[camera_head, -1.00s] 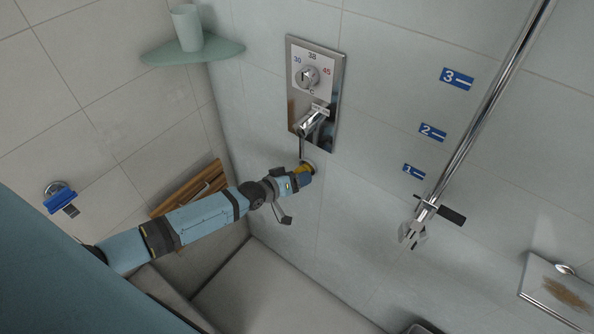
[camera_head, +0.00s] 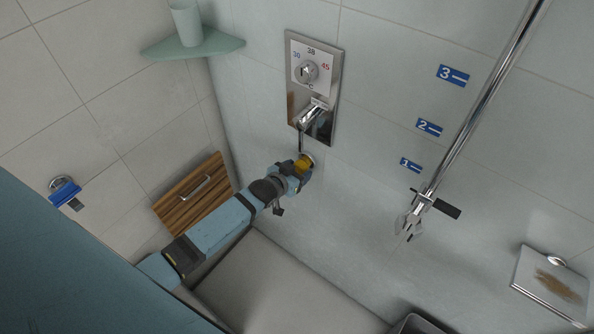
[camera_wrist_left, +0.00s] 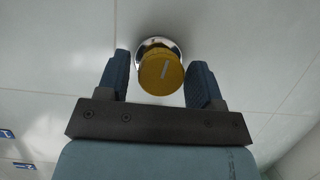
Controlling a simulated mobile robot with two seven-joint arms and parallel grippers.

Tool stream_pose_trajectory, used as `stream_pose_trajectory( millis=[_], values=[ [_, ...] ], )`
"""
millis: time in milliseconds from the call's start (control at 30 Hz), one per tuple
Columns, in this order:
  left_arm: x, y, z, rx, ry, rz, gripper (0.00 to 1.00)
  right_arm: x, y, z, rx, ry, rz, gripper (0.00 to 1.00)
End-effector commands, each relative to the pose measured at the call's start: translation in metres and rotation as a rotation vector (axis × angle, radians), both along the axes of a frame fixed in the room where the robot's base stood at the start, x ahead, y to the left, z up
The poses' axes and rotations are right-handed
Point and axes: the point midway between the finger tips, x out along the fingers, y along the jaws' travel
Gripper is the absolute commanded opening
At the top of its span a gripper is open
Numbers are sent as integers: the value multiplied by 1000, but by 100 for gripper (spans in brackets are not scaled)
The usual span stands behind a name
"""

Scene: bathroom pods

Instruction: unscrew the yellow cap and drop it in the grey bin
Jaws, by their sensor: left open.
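The yellow cap (camera_head: 304,163) is on a round chrome fitting on the tiled wall, below the shower control plate. In the left wrist view the yellow cap (camera_wrist_left: 161,74) shows a pale mark on its face, with the chrome ring (camera_wrist_left: 158,45) behind it. My left gripper (camera_head: 298,170) is at the cap. In the left wrist view its fingers (camera_wrist_left: 160,85) are open, one on each side of the cap with gaps between. A dark grey container rim (camera_head: 420,325), perhaps the grey bin, shows at the bottom edge, mostly cut off. My right gripper is not in view.
The chrome control plate with its lever (camera_head: 314,90) is just above the cap. A wooden folding seat (camera_head: 190,195) is on the left wall. A vertical chrome rail (camera_head: 480,110) with a holder and a soap tray (camera_head: 550,285) stand to the right. A corner shelf (camera_head: 195,48) holds a cup.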

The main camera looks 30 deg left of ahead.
Motion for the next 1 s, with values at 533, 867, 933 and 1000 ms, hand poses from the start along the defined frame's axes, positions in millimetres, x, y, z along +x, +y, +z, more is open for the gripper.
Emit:
stream_pose_trajectory(
  millis=[533, 867, 933, 1000],
  values=[
    [1, 1, 1, -46, 5, -2, 9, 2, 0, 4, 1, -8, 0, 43],
    [-5, 0, 0, -80, 10, -1, 9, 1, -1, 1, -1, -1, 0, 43],
    [-7, 1, 0, -80, 9, 0, 9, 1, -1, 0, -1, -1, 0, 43],
    [-8, 1, 1, -80, 9, 0, 9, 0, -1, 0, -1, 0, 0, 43]
  ],
)
